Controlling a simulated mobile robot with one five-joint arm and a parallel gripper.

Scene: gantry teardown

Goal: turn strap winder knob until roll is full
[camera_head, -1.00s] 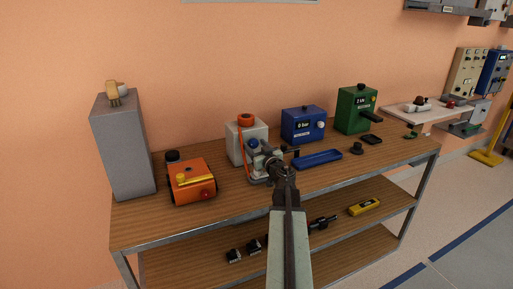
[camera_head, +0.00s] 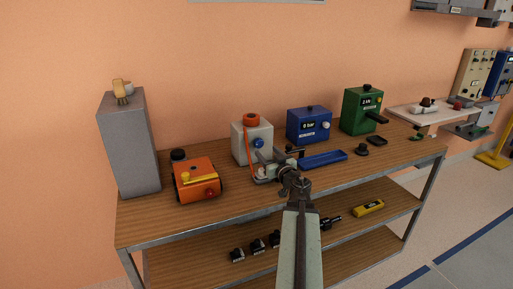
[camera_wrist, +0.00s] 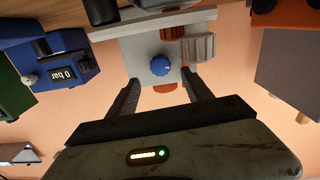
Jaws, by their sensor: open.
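The strap winder is a white box (camera_head: 240,146) on the bench's top board, with an orange roll (camera_head: 251,119) on top. An orange strap hangs down its front. A round blue knob (camera_head: 258,142) sits on its front face. In the wrist view, which is upside down, the knob (camera_wrist: 160,66) shows between the two fingers of my gripper (camera_wrist: 161,80). The fingers are apart and empty. In the head view my gripper (camera_head: 269,163) is in front of and below the knob and hides the box's lower right. I cannot tell how far the fingertips are from the knob.
An orange device (camera_head: 197,182) stands to the left, beside a tall grey box (camera_head: 130,145). To the right are a blue "0 bar" box (camera_head: 309,126), a blue tray (camera_head: 323,160) and a green box (camera_head: 361,111). The front strip of the bench (camera_head: 240,206) is clear.

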